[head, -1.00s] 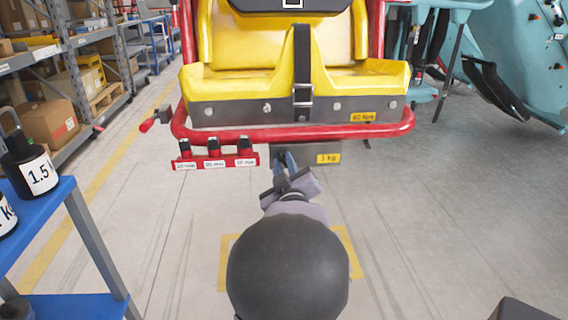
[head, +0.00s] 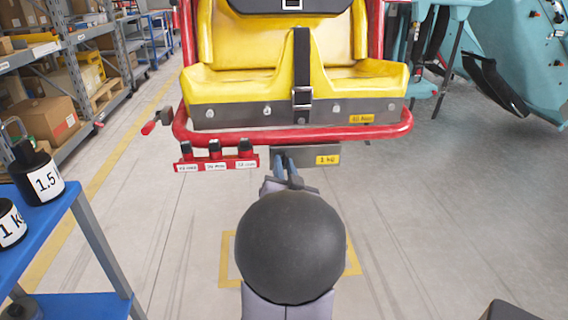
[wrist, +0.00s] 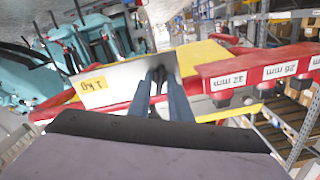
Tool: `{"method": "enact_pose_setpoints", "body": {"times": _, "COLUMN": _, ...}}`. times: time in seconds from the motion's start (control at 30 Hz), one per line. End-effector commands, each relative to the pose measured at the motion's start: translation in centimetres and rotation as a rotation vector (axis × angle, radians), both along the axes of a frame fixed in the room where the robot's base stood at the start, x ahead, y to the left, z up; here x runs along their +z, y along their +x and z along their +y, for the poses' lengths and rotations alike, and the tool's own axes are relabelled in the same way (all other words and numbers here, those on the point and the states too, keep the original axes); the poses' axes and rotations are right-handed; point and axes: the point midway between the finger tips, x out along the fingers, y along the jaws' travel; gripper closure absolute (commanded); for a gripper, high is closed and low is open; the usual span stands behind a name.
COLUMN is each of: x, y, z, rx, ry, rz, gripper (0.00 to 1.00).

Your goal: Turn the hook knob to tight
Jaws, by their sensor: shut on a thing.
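The hook knob is a small dark piece (wrist: 157,76) at the grey metal plate, mostly hidden between my fingers; its tight or loose setting cannot be read. The plate has a yellow "1 kg" label (head: 328,160), upside down in the wrist view (wrist: 94,85). It hangs under the front red bar (head: 300,134) of the yellow coaster seat (head: 255,88). My gripper (head: 283,158) is below the bar, left of the label. Its blue-grey fingers, also in the wrist view (wrist: 158,82), are shut on the knob. My wrist hides part of this in the head view.
A red rail with several black-topped gauges (head: 216,160) sits left of the plate. A red-tipped lever (head: 150,128) sticks out further left. A blue cart (head: 60,220) with black weights stands at the left. The floor beneath the seat is clear.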

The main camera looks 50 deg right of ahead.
Motion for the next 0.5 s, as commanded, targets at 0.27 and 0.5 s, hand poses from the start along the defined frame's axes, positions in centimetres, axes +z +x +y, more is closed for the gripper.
{"method": "enact_pose_setpoints", "body": {"times": 0.27, "x": -0.02, "y": -0.03, "z": 0.01, "rx": 0.000, "ry": 0.188, "rz": -0.182, "gripper": 1.00}}
{"method": "enact_pose_setpoints", "body": {"times": 0.5, "x": 0.00, "y": -0.03, "z": 0.02, "rx": -0.001, "ry": 0.350, "rz": -0.343, "gripper": 1.00}}
